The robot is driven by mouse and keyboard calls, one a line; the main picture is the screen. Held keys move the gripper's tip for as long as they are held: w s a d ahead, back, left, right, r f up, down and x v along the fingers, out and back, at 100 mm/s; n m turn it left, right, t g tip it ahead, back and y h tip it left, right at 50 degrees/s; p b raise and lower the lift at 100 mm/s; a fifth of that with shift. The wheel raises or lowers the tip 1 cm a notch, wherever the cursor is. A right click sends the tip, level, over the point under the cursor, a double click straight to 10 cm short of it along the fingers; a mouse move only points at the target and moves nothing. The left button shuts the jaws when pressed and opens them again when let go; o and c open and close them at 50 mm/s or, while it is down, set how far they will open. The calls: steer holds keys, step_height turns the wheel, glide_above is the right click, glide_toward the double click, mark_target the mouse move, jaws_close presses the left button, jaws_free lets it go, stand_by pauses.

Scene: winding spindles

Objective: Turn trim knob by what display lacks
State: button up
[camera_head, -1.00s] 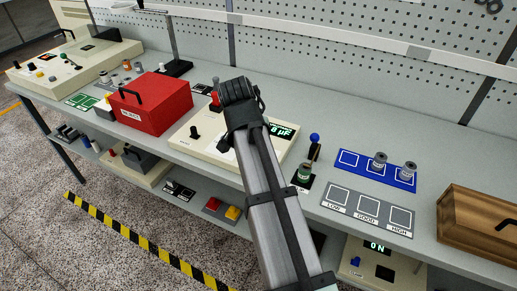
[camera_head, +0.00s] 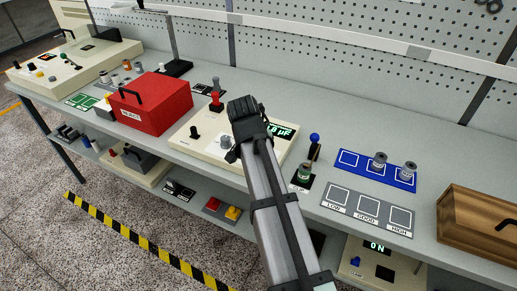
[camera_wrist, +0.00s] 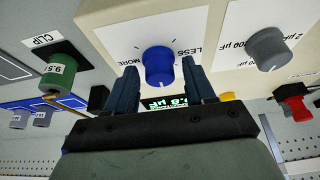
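The trim knob (camera_wrist: 158,67) is blue with a white pointer line, on a white plate marked MORE and LESS. My gripper (camera_wrist: 157,72) has one finger on each side of it, with gaps between fingers and knob. In the head view the arm hides this knob. The lit green display (camera_head: 281,131) on the cream meter box (camera_head: 179,146) is partly covered by my gripper; I read only an ending of "8 µF". It also shows between the fingers in the wrist view (camera_wrist: 165,103), partly hidden.
A grey range knob (camera_wrist: 267,48) stands beside the trim knob, with a red button (camera_head: 216,101) behind. A green spool marked 9.5 (camera_wrist: 58,72) sits in the clip. A red box (camera_head: 160,105), blue tray (camera_head: 350,160) and LOW/GOOD/HIGH mat (camera_head: 337,212) lie around.

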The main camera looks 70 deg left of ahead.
steer(key=c, duration=0.8)
steer(key=shift+n, duration=0.4)
steer(key=n+g, duration=0.1)
steer(key=n, duration=0.1)
steer(key=shift+w+d+n+y, duration=0.1)
steer(key=shift+n+y, duration=0.3)
steer(key=n+g, duration=0.1)
steer(key=n, duration=0.3)
steer(key=shift+w+n+g+y, duration=0.15)
steer(key=shift+n+g+y, duration=0.15)
steer(key=shift+g, duration=0.1)
steer(key=shift+c, duration=0.2)
steer(key=n+g, duration=0.1)
steer(key=n, duration=0.3)
steer(key=shift+w+n+g, duration=0.15)
steer(key=shift+n+g, duration=0.15)
steer(key=shift+g, duration=0.1)
steer(key=shift+n+g+h, duration=0.6)
steer(key=shift+n+g, duration=0.1)
steer(key=shift+n, duration=1.4)
